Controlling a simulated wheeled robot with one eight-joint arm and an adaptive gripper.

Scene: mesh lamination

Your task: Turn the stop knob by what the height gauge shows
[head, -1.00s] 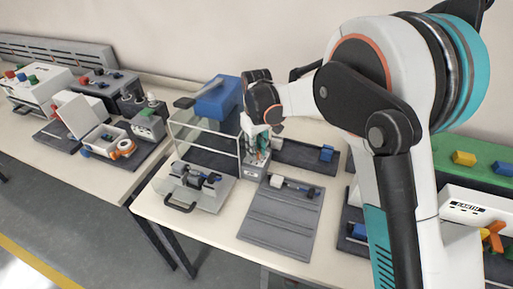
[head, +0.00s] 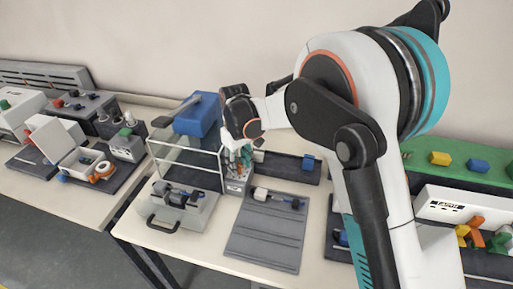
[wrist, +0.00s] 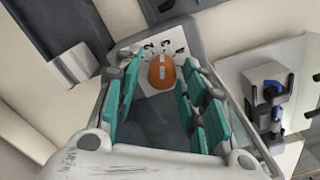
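An orange knob (wrist: 161,70) with a white mark sits on a pale panel with black ticks and marks in the wrist view. It lies between the teal fingers of my gripper (wrist: 160,84), near their tips. The fingers are spread, with a gap on both sides of the knob. In the head view my gripper (head: 238,160) points down over a small grey unit (head: 236,187) beside the clear-walled frame, and hides the knob. I cannot clearly pick out a height gauge or its reading in either view.
A clear-walled frame with a blue box (head: 197,115) stands left of my gripper. A plate with a black handle (head: 163,223) and clamp parts lies in front. A grey grooved board (head: 265,235) lies to the right. A green strip (head: 465,165) with coloured blocks is farther right.

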